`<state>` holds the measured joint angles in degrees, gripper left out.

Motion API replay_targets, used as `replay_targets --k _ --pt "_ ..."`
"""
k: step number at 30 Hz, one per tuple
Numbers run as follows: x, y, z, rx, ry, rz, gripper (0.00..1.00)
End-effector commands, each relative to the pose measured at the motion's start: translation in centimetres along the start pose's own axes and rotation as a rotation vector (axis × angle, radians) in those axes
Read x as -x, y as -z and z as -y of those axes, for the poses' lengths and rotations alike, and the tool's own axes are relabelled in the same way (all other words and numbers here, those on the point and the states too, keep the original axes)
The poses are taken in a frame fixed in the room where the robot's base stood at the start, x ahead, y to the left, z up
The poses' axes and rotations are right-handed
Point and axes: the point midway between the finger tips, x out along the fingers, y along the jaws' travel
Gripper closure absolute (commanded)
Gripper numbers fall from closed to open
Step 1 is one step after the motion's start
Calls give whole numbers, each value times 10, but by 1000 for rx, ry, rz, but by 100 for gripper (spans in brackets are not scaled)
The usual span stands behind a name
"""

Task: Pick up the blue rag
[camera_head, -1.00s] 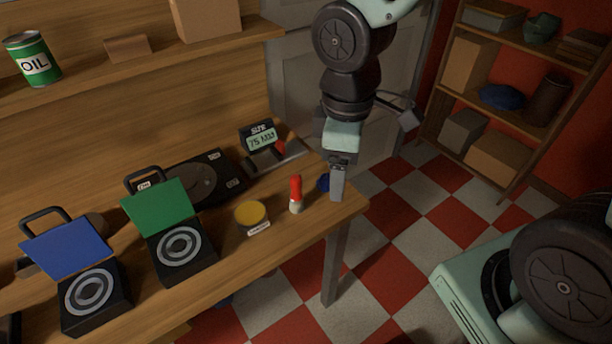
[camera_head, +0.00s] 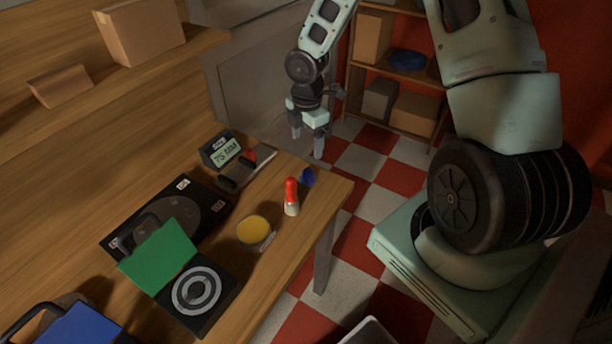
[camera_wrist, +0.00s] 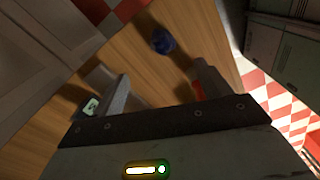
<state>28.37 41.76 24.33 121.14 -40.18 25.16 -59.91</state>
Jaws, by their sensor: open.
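The blue rag (camera_head: 308,177) is a small crumpled dark-blue bundle on the wooden workbench (camera_head: 262,288), near its far right corner. It also shows in the wrist view (camera_wrist: 162,41), beyond the fingertips and roughly in line with the space between them. My gripper (camera_head: 307,144) points down above the bench's far end, with its two fingers apart and nothing between them. It appears above and apart from the rag; the exact height is hard to tell.
A red-capped bottle (camera_head: 291,197) stands close to the rag. A yellow-topped tin (camera_head: 253,230), a small display unit (camera_head: 222,151) and a green-lidded box (camera_head: 160,252) are also on the bench. A shelf rack (camera_head: 400,70) stands behind, over checkered floor.

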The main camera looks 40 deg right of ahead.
Motion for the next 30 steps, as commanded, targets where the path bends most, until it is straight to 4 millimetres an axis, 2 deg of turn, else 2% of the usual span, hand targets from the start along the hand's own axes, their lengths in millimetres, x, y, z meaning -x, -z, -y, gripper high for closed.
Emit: replay_targets --k 1,6,14,24,30 --pt "-12 1 1 2 5 -1 24" --pt "-42 1 1 1 4 -1 24" --pt "-60 0 1 -1 1 0 24" --pt "-103 0 4 0 1 1 24" --pt "-109 0 4 -1 0 1 24"
